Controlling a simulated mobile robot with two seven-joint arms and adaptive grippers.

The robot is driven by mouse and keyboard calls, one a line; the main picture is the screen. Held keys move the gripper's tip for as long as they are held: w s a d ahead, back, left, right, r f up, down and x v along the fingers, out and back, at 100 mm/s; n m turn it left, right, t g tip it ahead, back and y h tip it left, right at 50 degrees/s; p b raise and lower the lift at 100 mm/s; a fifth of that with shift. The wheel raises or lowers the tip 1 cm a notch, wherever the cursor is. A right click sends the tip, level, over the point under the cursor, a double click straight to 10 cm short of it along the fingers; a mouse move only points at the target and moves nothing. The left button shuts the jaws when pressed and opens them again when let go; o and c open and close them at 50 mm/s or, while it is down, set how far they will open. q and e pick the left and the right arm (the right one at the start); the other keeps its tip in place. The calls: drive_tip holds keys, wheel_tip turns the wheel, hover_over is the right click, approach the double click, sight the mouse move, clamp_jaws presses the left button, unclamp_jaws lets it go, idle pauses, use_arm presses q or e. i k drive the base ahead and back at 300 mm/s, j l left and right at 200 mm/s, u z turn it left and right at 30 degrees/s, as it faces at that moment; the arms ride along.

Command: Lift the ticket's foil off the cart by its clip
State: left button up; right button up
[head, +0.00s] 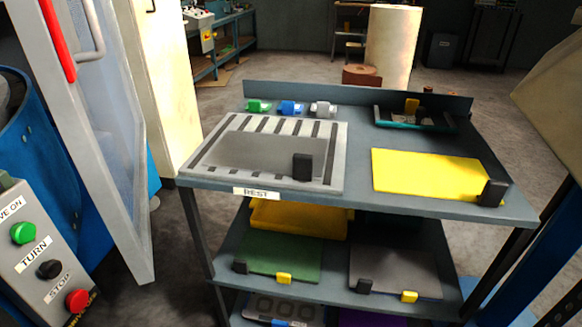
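A grey cart (358,202) stands in front of me. On its top, a dark grey sheet (270,150) lies on a slotted pale plate (335,135) above a label reading REST (256,193); a black clip (303,167) is at its near right. A yellow sheet (425,170) lies at the right with a black clip (492,192) at its near right corner. On the middle shelf lie a green sheet (280,252) and a dark grey sheet (395,268), each with black and yellow clips at its front. I see no readable ticket. Neither gripper is in view.
Green, blue and grey small items (291,107) and a teal tray (415,122) sit at the cart top's back. A control box (45,255) with TURN and STOP labels and an open glazed door (110,130) stand at the left. A purple sheet (375,318) shows low down.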

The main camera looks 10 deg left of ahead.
sight(302, 158)
drive_tip(key=k+l, duration=0.25)
drive_tip(key=l, duration=0.15)
drive_tip(key=k+l, duration=0.55)
drive_tip(key=l, duration=0.3)
